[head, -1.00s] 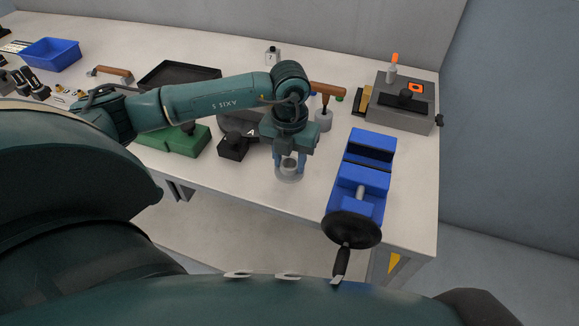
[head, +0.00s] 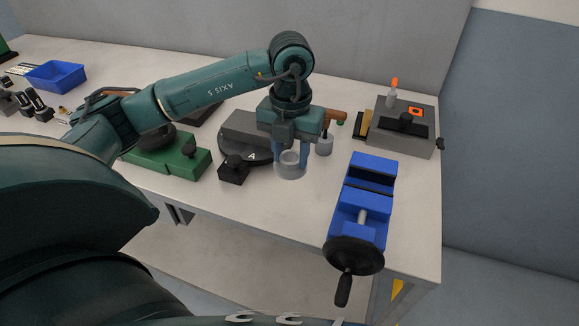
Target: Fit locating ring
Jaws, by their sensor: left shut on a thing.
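My left gripper (head: 290,158) points down near the middle of the bench, with its blue fingers on either side of a grey locating ring (head: 290,171). It is shut on the ring, which hangs roughly level with its round opening facing up. The ring is in front of a dark grey round fixture marked "A" (head: 255,149) and left of the blue vise. How far the ring is above the bench is hard to tell. My right gripper is not in view.
A blue vise (head: 377,167) with a black handwheel stands at the right front edge. A grey box (head: 402,137) with an orange-marked panel is behind it. A green base (head: 180,160) and blue bin (head: 55,76) lie left. Bare bench is around the ring's right side.

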